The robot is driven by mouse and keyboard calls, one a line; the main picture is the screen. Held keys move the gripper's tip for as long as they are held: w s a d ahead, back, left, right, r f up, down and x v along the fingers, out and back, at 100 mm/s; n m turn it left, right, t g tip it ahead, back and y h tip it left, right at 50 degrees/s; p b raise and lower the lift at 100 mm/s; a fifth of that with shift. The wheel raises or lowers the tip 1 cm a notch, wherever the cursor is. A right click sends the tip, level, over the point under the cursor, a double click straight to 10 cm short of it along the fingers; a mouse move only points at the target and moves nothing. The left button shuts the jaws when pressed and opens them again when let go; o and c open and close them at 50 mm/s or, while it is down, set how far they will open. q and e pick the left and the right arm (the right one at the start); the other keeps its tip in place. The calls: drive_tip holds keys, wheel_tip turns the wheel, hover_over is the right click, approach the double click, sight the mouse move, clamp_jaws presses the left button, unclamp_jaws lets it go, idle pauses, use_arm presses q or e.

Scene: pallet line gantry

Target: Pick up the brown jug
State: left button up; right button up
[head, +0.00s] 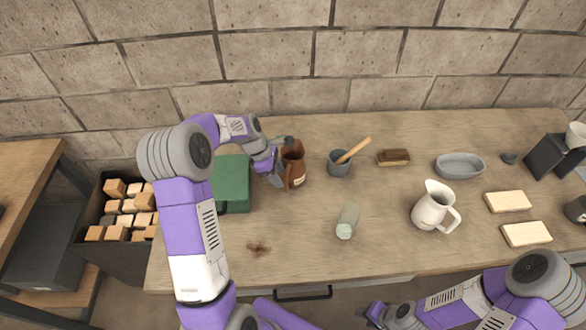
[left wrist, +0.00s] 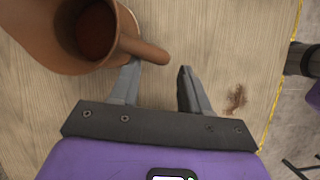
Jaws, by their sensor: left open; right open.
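The brown jug (head: 292,166) stands upright on the wooden table, towards the back and left of the middle. In the left wrist view the jug (left wrist: 72,30) fills the upper left, seen into its dark mouth, with its handle (left wrist: 142,48) pointing right. My left gripper (head: 279,178) is at the jug's left front side in the head view. In the left wrist view its fingers (left wrist: 158,75) are apart, with the handle close to the left fingertip; I cannot tell whether they touch. Nothing is between the fingers. My right gripper (head: 372,312) is open, low at the table's front edge, far from the jug.
A green box (head: 232,180) stands left of the jug. A grey mortar with a wooden pestle (head: 340,163) is to its right. A greenish cylinder (head: 347,221) and a white pitcher (head: 432,206) stand further forward. The table's front left is clear except for a brown stain (head: 258,248).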

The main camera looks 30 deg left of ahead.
sight(294, 176)
use_arm(q)
drive_tip(key=x, duration=0.5)
drive_tip(key=shift+s+a+f, duration=0.15)
drive_tip(key=shift+a+f, duration=0.05)
drive_tip(key=shift+f, duration=0.1)
drive_tip(key=shift+c, duration=0.4)
clamp_jaws()
drive_tip(key=shift+r, duration=0.1)
